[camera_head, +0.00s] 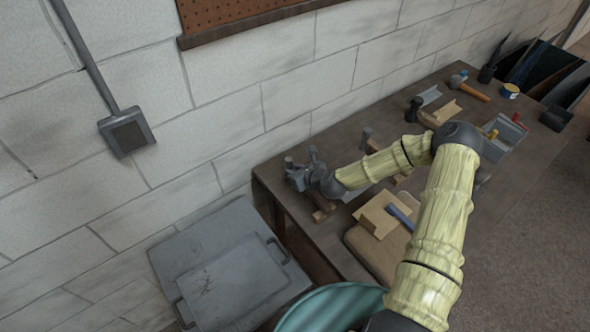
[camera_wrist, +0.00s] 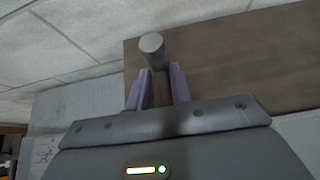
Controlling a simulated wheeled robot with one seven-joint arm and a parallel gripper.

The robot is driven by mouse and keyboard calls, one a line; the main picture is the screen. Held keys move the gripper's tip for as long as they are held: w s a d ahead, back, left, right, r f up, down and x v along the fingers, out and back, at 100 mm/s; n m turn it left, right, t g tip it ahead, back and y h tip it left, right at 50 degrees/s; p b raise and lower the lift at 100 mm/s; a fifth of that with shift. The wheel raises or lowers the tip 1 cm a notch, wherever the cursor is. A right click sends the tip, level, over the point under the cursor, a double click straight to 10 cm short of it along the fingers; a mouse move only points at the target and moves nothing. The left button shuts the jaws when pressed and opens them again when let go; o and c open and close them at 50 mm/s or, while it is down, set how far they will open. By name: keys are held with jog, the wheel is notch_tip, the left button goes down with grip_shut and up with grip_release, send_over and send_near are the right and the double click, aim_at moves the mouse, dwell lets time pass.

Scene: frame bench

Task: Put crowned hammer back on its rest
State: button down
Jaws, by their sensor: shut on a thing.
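My gripper (camera_head: 303,174) is over the left end of the workbench, near the wall. In the wrist view its two purple fingers (camera_wrist: 160,78) are shut on a grey, round-ended piece (camera_wrist: 152,46), which looks like part of a hammer. A small dark head (camera_head: 288,163) shows beside the gripper in the head view. The crown and most of the held thing are hidden. A short wooden piece (camera_head: 323,213) lies below the gripper; I cannot tell whether it is a handle or a rest. Another dark upright hammer-like head (camera_head: 366,136) stands behind my forearm.
The workbench (camera_head: 515,185) runs along a block wall. A wooden block (camera_head: 377,220) with a blue-handled tool (camera_head: 400,217) sits near the front. A grey bin (camera_head: 225,270) stands left of the bench.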

jog(key=shift+f, duration=0.15)
jog(key=c, duration=1.2)
grip_release()
jog(key=shift+c, duration=0.2)
notch_tip(320, 180, up, 7)
jog(key=b, duration=0.3)
send_over(315, 194)
jog(key=shift+f, duration=0.1)
